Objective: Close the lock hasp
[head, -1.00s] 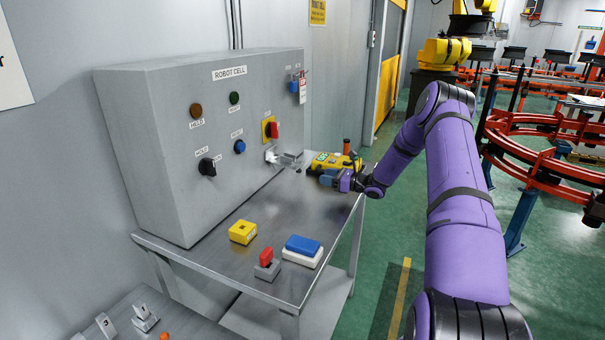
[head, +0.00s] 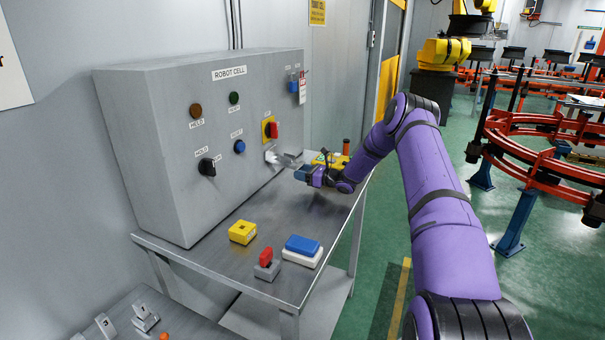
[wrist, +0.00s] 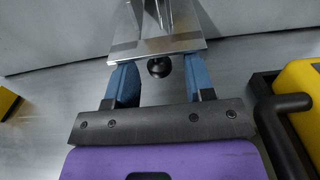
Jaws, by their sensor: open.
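The lock hasp (head: 284,159) is a bright metal piece low on the front of the grey control box, sticking out from it. In the wrist view the hasp (wrist: 156,46) is a shiny plate with a dark round knob below its near edge. My gripper (head: 301,173) is right at the hasp. In the wrist view my gripper (wrist: 160,74) has its two blue fingers apart, one on each side of the knob, with their tips at or under the plate edge. I cannot tell whether they touch it.
The box (head: 160,140) carries several knobs and lights, and a blue padlock (head: 294,83) with a tag. A yellow device (head: 333,160) stands close beside my gripper. A yellow block (head: 243,232), a red switch (head: 266,261) and a blue-topped box (head: 303,247) are on the table.

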